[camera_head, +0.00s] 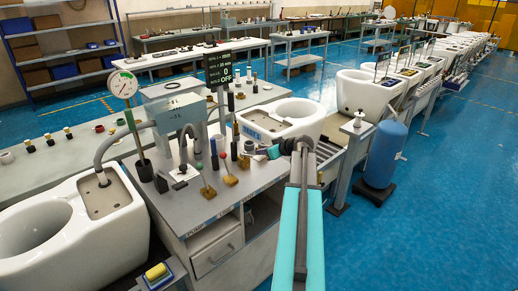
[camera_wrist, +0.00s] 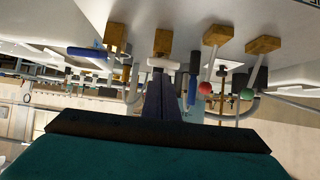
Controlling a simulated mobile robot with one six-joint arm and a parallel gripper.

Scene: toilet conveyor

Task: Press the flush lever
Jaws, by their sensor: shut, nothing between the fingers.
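Several small levers stand on the workbench; no readable label shows which is the flush lever. In the wrist view, which is upside down, a blue-handled lever (camera_wrist: 90,52) and a white-handled lever (camera_wrist: 163,63) have brass-coloured blocks. The fingertips of my gripper (camera_wrist: 158,78) overlap the white handle in the picture; I cannot tell if they touch. A red-ball lever (camera_wrist: 205,88) and a green-ball lever (camera_wrist: 246,94) stand to the right. In the head view, my gripper (camera_head: 267,152) is shut and empty at the bench's right side, right of the red ball (camera_head: 222,155) and green ball (camera_head: 199,166).
A pressure gauge (camera_head: 123,84), a grey box (camera_head: 175,105) and a dark display (camera_head: 220,68) stand on the bench. White toilets flank it, one at front left (camera_head: 120,235) and one behind (camera_head: 315,110). A blue cylinder (camera_head: 386,155) stands right. Blue floor is clear beyond it.

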